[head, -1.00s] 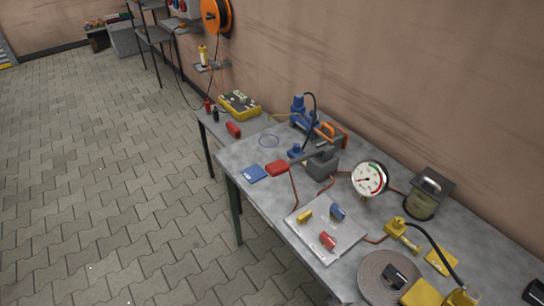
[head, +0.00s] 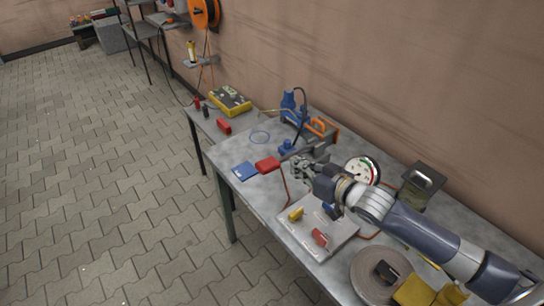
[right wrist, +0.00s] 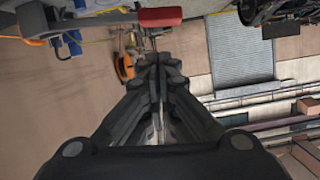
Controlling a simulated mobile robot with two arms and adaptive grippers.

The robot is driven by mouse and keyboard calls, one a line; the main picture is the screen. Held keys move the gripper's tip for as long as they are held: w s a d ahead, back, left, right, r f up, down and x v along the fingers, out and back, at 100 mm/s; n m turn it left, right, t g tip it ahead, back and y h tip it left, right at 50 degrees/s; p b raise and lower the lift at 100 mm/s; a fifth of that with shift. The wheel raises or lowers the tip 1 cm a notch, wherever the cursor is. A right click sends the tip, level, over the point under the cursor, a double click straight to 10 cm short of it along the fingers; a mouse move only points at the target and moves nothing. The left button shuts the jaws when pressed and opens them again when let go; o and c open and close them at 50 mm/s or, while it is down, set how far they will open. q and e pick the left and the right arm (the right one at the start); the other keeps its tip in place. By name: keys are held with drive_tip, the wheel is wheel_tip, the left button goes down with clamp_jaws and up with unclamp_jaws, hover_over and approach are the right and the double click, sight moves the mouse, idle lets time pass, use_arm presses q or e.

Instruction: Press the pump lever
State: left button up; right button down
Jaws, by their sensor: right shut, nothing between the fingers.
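The pump lever has a red grip (head: 267,164) at the end of a grey bar, which runs right towards the pump body, now largely hidden behind my right gripper. My right gripper (head: 298,168) is shut and empty, just right of the red grip. I cannot tell from the head view whether it touches the lever. In the right wrist view the red grip (right wrist: 160,16) is at the top, beyond and above the closed fingertips (right wrist: 155,60), apparently apart from them. The white dial gauge (head: 361,171) is partly covered by my right arm. My left gripper is not in view.
The grey bench (head: 262,200) holds a tray (head: 338,238) with small coloured parts, a blue card (head: 243,171), a blue tool (head: 289,106) with an orange handle beside it, and a lidded container (head: 422,185). A yellow box (head: 230,100) stands at the far end.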

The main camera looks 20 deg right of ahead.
drive_tip(key=shift+w+d+r, duration=0.1)
drive_tip(key=shift+w+r, duration=0.15)
drive_tip(key=shift+r, duration=0.35)
drive_tip(key=shift+w+d+r, duration=0.1)
drive_tip(key=shift+w+r, duration=0.1)
drive_tip(key=shift+r, duration=0.35)
drive_tip(key=shift+w, duration=0.1)
drive_tip(key=p, duration=0.2)
hover_over(274, 165)
wheel_tip(274, 165, down, 2)
wheel_tip(274, 165, down, 3)
drive_tip(key=shift+f+p, duration=0.15)
drive_tip(key=shift+p, duration=0.45)
drive_tip(key=shift+f, duration=0.55)
drive_tip(key=shift+f, duration=0.1)
